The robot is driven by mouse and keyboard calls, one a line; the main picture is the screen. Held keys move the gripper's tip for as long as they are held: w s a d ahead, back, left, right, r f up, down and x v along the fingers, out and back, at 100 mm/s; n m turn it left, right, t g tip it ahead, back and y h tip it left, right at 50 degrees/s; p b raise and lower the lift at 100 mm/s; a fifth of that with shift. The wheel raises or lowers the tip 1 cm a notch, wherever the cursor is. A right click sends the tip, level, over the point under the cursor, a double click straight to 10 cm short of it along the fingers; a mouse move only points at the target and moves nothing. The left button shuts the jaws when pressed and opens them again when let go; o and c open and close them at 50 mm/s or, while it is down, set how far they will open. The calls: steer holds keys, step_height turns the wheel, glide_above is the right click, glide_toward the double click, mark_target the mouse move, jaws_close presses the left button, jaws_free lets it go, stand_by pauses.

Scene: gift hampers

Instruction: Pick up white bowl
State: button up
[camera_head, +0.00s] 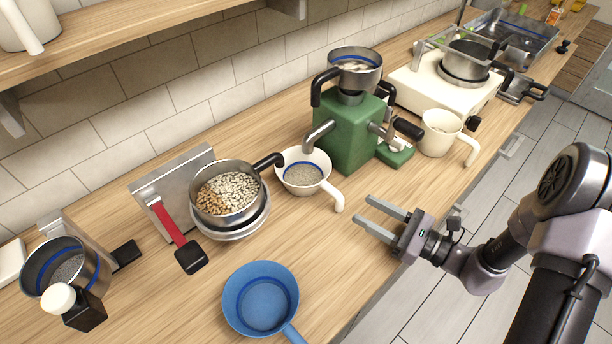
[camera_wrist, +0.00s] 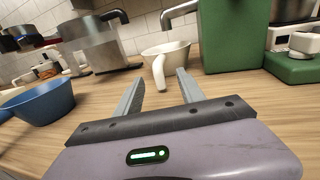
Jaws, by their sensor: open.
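The white bowl (camera_head: 303,165) stands on the wooden counter, just left of the green machine, under its metal spout. It has a white handle pointing toward the front right, and a grey grainy content with a blue ring shows inside. In the wrist view the bowl (camera_wrist: 177,58) is ahead between my fingers, its handle pointing toward me. My gripper (camera_head: 370,216) is open and empty, to the right and in front of the bowl, apart from its handle. In the wrist view my gripper (camera_wrist: 156,88) shows both fingers spread.
The green machine (camera_head: 346,135) stands close behind and right of the bowl. A metal pot of nuts (camera_head: 228,215) is to the left, a blue pan (camera_head: 261,300) at the front left. A white mug (camera_head: 438,138) stands at the right. Bare counter lies in front of the bowl.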

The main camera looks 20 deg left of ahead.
steer(key=a, duration=0.2)
steer(key=a+b, duration=0.1)
steer(key=a, duration=0.1)
steer(key=a+b, duration=0.1)
steer(key=a, duration=0.1)
steer(key=shift+w+a+f, duration=0.15)
steer(key=shift+w, duration=0.2)
jaws_close()
stand_by(0.9)
